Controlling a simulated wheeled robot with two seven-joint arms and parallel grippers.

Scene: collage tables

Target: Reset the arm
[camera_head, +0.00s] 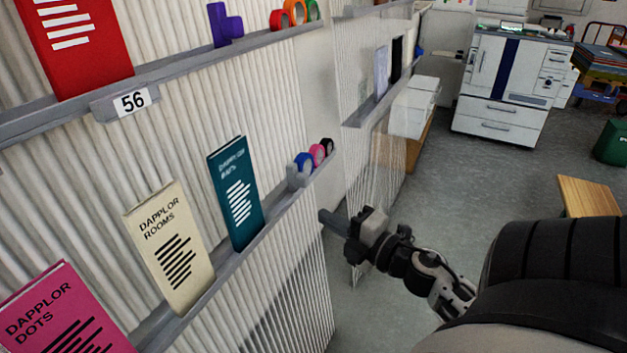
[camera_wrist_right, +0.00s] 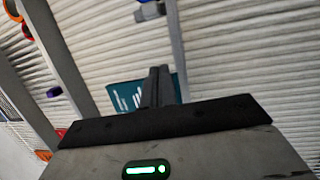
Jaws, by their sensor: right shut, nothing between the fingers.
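My right gripper (camera_head: 328,217) is in the middle of the head view, just right of the lower shelf's end. Its fingers point left toward the ribbed rack. In the right wrist view its two dark fingers (camera_wrist_right: 158,86) are together with nothing between them. A teal booklet (camera_wrist_right: 128,94) shows behind the fingers there. In the head view the teal booklet (camera_head: 236,195) stands on the lower shelf, apart from the gripper. My left gripper is not in view.
The lower shelf (camera_head: 262,238) also holds a cream booklet (camera_head: 168,245), a pink booklet (camera_head: 62,312) and several tape rolls (camera_head: 317,154). A red booklet (camera_head: 72,45) stands on the upper shelf (camera_head: 190,62). Grey floor (camera_head: 480,185) lies open toward a white printer (camera_head: 510,75); a wooden top (camera_head: 588,196) is at right.

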